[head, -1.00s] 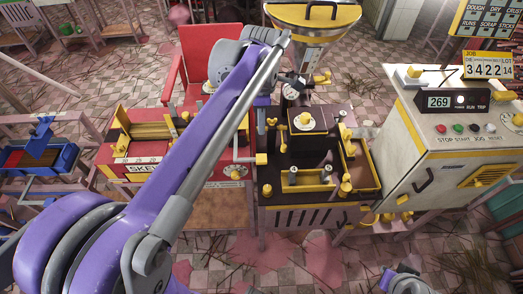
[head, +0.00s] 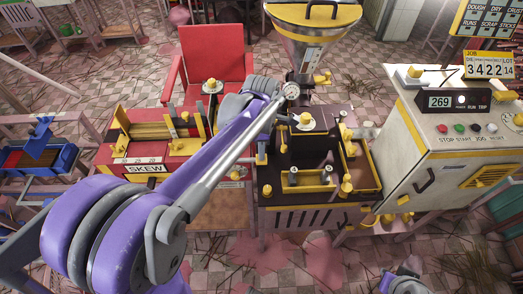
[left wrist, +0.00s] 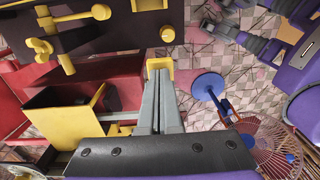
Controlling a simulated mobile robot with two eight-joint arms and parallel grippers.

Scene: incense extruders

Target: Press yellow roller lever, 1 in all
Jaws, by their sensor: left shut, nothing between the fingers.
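The black extruder (head: 300,222) stands mid-picture in the head view, with several yellow levers and knobs on it. In the left wrist view, a yellow crank-like lever (left wrist: 42,50) lies on the dark machine at upper left. A small yellow knob (left wrist: 167,34) is just beyond my left fingertips; I cannot tell which part is the roller lever.
A red machine marked SKEW (head: 147,169) stands left of the extruder, and a red chair (head: 213,55) behind. A hopper (head: 312,35) rises at the back. A white control cabinet (head: 430,150) stands right. A fan (left wrist: 268,150) shows at lower right in the left wrist view.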

